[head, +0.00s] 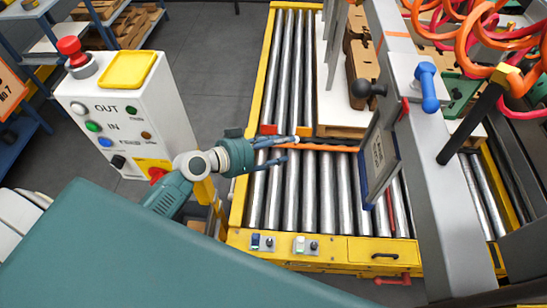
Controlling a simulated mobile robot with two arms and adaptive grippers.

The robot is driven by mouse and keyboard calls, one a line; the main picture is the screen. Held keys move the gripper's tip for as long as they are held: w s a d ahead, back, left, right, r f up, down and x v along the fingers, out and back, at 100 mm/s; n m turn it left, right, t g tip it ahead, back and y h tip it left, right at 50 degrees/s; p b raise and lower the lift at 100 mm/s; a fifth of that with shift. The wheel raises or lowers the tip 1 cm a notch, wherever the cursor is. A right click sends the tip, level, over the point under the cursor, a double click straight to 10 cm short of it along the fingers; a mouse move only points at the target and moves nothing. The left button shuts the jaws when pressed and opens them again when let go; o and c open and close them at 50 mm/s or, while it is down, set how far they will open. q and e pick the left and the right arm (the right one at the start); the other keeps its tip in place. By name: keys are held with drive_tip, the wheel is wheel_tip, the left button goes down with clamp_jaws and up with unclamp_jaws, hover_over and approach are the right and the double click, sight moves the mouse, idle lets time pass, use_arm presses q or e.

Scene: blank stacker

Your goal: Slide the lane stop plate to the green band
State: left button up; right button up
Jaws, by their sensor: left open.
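An orange bar (325,148) lies across the conveyor rollers; it looks like the lane stop plate, but I cannot be sure. I cannot make out a green band on the conveyor. My right gripper is not in view.
A white control box (165,115) with buttons stands left of my arm. The yellow conveyor frame (238,205) edges the rollers. A blue-edged panel (381,150) and a grey beam (420,135) stand on the right. A pallet with wooden parts (362,62) sits behind the bar. The front rollers (310,205) are clear.

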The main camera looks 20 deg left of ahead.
use_arm(q)
drive_tip(key=shift+n+y, duration=0.4)
drive_tip(key=shift+s+a+f, duration=0.15)
drive_tip(key=shift+a+f, duration=0.05)
drive_tip(key=shift+f, duration=0.5)
drive_tip(key=shift+s+a+f, duration=0.2)
drive_tip(key=shift+a+f, duration=0.05)
drive_tip(key=shift+f, duration=0.5)
drive_tip(key=shift+s+a+f, duration=0.15)
drive_tip(key=shift+a+f, duration=0.05)
drive_tip(key=shift+f, duration=0.5)
drive_tip(key=shift+o, duration=0.2)
